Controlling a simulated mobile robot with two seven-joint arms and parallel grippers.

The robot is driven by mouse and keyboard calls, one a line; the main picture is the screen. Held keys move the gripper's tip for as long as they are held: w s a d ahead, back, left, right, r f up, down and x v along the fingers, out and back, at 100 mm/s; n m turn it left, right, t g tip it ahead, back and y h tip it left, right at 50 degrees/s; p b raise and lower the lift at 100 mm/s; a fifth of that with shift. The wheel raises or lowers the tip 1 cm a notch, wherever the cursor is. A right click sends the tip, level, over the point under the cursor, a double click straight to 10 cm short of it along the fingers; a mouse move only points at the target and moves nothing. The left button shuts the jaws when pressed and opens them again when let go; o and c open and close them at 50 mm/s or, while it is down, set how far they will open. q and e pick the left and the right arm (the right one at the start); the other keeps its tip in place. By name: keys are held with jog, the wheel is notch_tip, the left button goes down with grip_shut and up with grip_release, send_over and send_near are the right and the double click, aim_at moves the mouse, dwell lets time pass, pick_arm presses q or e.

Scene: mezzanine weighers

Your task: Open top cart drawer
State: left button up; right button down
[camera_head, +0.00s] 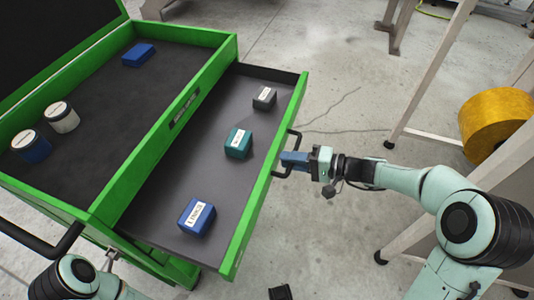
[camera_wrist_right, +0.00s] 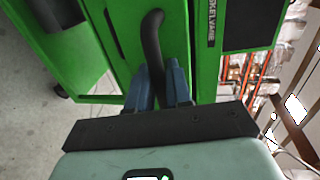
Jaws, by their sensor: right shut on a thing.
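The green cart (camera_head: 222,50) stands at the left of the head view. Its top drawer (camera_head: 262,190) is pulled out to the right, with its dark inside showing. The drawer's black handle (camera_head: 296,140) is on its green front, and it also shows in the right wrist view (camera_wrist_right: 152,35). My right gripper (camera_head: 287,160) is shut on the handle, with its blue fingers on both sides of the bar in the right wrist view (camera_wrist_right: 160,85). Part of my left arm (camera_head: 75,278) shows at the lower left; its gripper is not clearly seen.
A blue box (camera_head: 196,217), a teal box (camera_head: 238,143) and a grey box (camera_head: 264,98) lie in the drawer. The cart top holds a blue block (camera_head: 138,54) and two jars (camera_head: 62,117). A yellow roll (camera_head: 497,125) is at right. Floor beyond the drawer is clear.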

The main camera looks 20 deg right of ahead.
pick_arm(q)
jog(key=shift+w+f, duration=0.1)
pick_arm(e)
jog(key=shift+f+v, duration=0.25)
jog(key=shift+v, duration=0.85)
jog(key=shift+f+v, duration=0.2)
jog(key=shift+v, duration=0.85)
jog(key=shift+d, duration=0.1)
jog(key=c, duration=1.2)
grip_release()
pick_arm(q)
jog(key=shift+s+d+r+g+p, duration=0.2)
jog(key=shift+s+r+p, duration=0.1)
jog(key=shift+s+r, duration=0.15)
jog(key=shift+s+d+r+g+p, duration=0.1)
jog(key=shift+s+d+r+p, duration=0.1)
jog(key=shift+s+r+p, duration=0.25)
pick_arm(e)
jog(key=v, duration=1.3)
jog(key=shift+d, duration=0.15)
pick_arm(q)
jog(key=shift+s+f, duration=0.1)
pick_arm(e)
jog(key=shift+s, duration=0.1)
